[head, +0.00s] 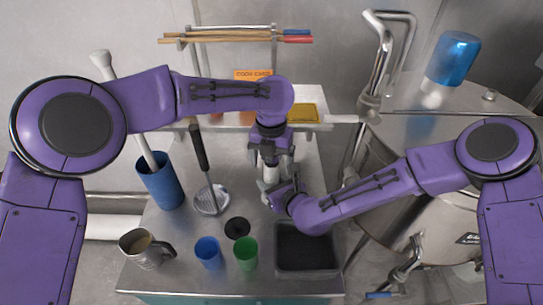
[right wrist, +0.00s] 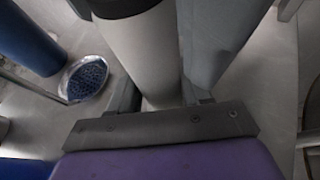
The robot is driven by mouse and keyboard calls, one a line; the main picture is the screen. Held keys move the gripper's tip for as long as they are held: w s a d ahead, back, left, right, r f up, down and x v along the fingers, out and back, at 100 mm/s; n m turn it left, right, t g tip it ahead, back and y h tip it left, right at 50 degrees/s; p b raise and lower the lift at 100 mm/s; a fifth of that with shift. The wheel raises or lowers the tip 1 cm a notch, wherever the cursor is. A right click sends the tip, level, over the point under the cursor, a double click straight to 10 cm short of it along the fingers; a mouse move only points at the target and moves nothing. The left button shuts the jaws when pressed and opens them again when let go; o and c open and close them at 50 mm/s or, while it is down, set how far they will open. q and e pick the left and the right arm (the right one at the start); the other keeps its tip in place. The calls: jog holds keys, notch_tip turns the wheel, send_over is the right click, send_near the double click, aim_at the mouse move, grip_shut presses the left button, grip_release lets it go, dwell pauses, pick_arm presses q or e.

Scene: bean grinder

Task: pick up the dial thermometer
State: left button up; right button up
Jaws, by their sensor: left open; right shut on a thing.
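I cannot make out a dial thermometer in either view. My left gripper (head: 268,160) points down at the middle of the steel table and is open, partly hidden by its own wrist. My right gripper (head: 274,196) is beside it, low over the table, shut on a pale upright cylinder (head: 270,174). In the right wrist view the pale cylinder (right wrist: 144,50) has a dark upper part and stands between the fingers. Its ends are cut off or hidden.
The steel table (head: 178,222) holds a blue tall container (head: 160,186), a skimmer (head: 210,201), a black disc (head: 238,228), a steel mug (head: 142,250), blue (head: 208,254) and green (head: 246,255) cups, and a dark tray (head: 306,250). A steel tank (head: 420,140) stands right.

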pick_arm(q)
jog(key=c, duration=1.2)
jog(key=shift+o, duration=0.2)
notch_tip(320, 180, up, 18)
pick_arm(e)
jog(key=o, duration=1.3)
jog(key=shift+o, duration=0.2)
